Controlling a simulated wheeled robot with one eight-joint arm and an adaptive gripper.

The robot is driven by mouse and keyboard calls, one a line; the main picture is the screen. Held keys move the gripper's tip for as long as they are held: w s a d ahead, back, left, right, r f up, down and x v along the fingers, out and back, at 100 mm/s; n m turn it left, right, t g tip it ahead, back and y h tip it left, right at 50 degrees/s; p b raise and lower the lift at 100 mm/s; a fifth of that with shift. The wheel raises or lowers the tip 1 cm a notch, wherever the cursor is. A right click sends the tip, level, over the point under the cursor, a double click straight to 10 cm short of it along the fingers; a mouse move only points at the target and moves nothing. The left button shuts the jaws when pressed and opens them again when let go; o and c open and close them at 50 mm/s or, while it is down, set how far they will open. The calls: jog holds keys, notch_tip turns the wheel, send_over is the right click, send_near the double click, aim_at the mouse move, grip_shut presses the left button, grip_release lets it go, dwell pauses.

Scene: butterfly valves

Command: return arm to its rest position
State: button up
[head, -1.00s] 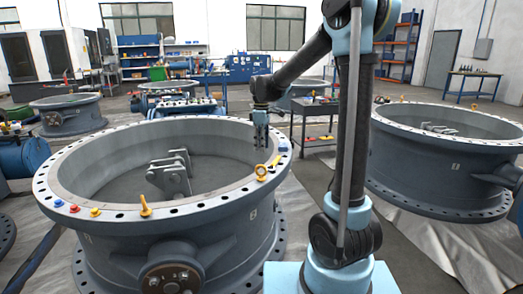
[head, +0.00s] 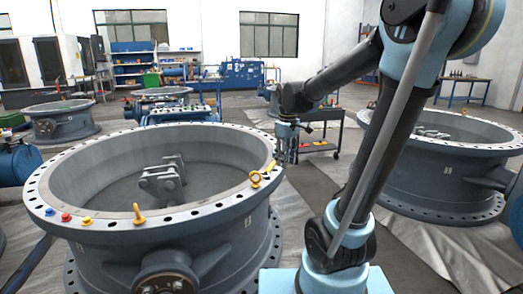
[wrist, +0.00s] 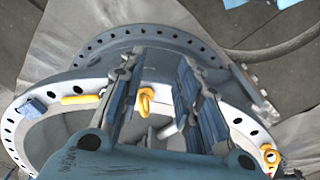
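My gripper (head: 287,143) hangs from my bent arm just outside the right rim of the large grey valve ring (head: 200,215). In the wrist view my gripper (wrist: 160,68) has its two fingers well apart, with nothing held between them. Part of the valve rim shows beyond the fingers. A yellow eye bolt (head: 256,179) stands on the right part of the rim. A yellow ring-headed piece (wrist: 146,100) appears between the fingers in the wrist view, beyond them and not gripped.
A yellow bolt (head: 138,214), a red piece (head: 66,217) and a blue piece (head: 50,212) sit on the near rim. Another large valve (head: 440,165) stands on the right. A dark cart (head: 318,140) stands behind my gripper. Open floor lies between the valves.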

jog(key=s+d+f+m, duration=0.4)
jog(key=s+d+f, duration=0.1)
jog(key=s, duration=0.5)
jog(key=s+d+f+m+t, duration=0.1)
jog(key=s+d+f+m, duration=0.4)
jog(key=s, duration=0.4)
jog(key=shift+s+f, duration=0.4)
jog(key=shift+f, duration=0.3)
jog(key=shift+w+f, duration=0.2)
jog(key=shift+w, duration=0.25)
